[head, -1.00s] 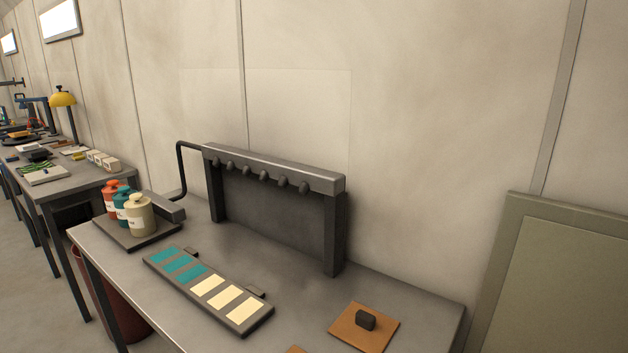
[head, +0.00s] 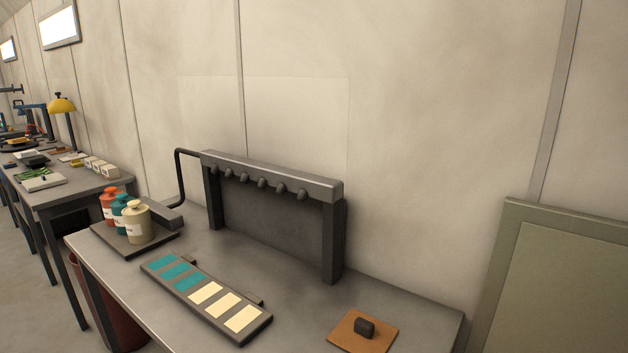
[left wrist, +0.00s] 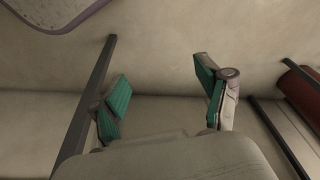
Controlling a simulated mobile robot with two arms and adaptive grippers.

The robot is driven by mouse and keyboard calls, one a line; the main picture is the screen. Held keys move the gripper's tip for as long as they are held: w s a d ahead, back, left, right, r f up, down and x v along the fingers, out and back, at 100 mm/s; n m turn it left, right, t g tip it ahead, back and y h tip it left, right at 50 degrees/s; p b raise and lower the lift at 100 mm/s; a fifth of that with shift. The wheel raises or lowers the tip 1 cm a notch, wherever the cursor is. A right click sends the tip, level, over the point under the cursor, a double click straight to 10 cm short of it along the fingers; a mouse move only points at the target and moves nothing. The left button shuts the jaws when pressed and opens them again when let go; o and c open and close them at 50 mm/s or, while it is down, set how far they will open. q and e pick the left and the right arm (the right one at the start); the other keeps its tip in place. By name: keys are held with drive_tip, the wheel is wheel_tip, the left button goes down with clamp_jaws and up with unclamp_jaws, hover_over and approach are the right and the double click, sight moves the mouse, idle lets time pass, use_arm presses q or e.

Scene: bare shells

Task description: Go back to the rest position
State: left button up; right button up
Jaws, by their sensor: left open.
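My left gripper (left wrist: 160,95) shows only in the left wrist view. Its two green-padded fingers stand wide apart with nothing between them, in front of a plain beige surface. It does not show in the head view, so its place relative to the workbench (head: 90,250) cannot be told. My right gripper is in neither view.
The workbench holds a dark rack with several pegs (head: 270,172), a strip of teal and cream panels (head: 205,300), several bottles on a tray (head: 125,245), and an orange board with a dark block (head: 345,335). A panel (head: 560,290) stands at right.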

use_arm(q)
drive_tip(key=s+a+f+g, duration=0.1)
drive_tip(key=s+a+f, duration=0.2)
drive_tip(key=s+f, duration=1.5)
wheel_tip(320, 180, down, 4)
drive_tip(key=shift+s+a+g, duration=0.15)
drive_tip(key=shift+s+g, duration=0.1)
drive_tip(key=shift+g, duration=0.05)
